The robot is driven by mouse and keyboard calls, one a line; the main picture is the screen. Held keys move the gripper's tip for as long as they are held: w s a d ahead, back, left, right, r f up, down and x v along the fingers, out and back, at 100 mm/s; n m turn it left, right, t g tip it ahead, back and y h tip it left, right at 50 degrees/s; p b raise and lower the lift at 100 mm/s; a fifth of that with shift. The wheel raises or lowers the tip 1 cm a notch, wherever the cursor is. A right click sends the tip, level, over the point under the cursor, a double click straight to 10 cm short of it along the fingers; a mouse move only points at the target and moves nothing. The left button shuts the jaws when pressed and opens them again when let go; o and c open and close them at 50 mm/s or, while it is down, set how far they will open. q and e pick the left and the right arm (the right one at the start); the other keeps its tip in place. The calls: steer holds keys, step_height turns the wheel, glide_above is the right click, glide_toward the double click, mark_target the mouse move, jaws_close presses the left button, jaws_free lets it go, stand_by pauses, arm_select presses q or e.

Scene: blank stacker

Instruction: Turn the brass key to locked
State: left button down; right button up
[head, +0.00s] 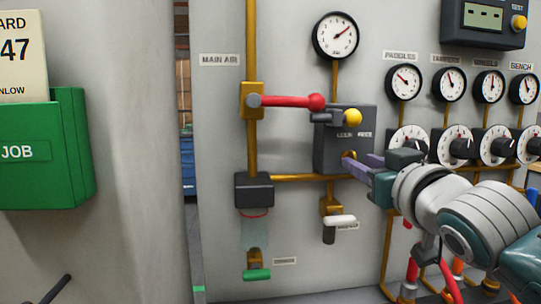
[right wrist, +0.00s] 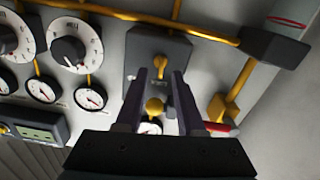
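The brass key (head: 348,155) sits in the lower front of a dark grey lock box (head: 328,152) on the panel. In the right wrist view the key (right wrist: 160,61) shows between and just beyond my fingertips. My right gripper (head: 361,161) reaches in from the right, close to the key. In the right wrist view its two fingers (right wrist: 160,75) stand apart, one on each side of the key, with gaps visible. I cannot tell whether the tips reach around the key. A label on the box is partly readable. My left gripper is not in view.
A red lever (head: 290,101) on the brass main air pipe points right toward the box. A yellow knob (head: 352,117) sits above the key. Gauges and regulator dials (head: 408,140) line the right. A white-handled valve (head: 340,221) is below the box. A green job holder (head: 45,175) stands left.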

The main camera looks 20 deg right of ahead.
steer(key=shift+x, duration=1.5)
steer(key=shift+a, duration=0.1)
jaws_close()
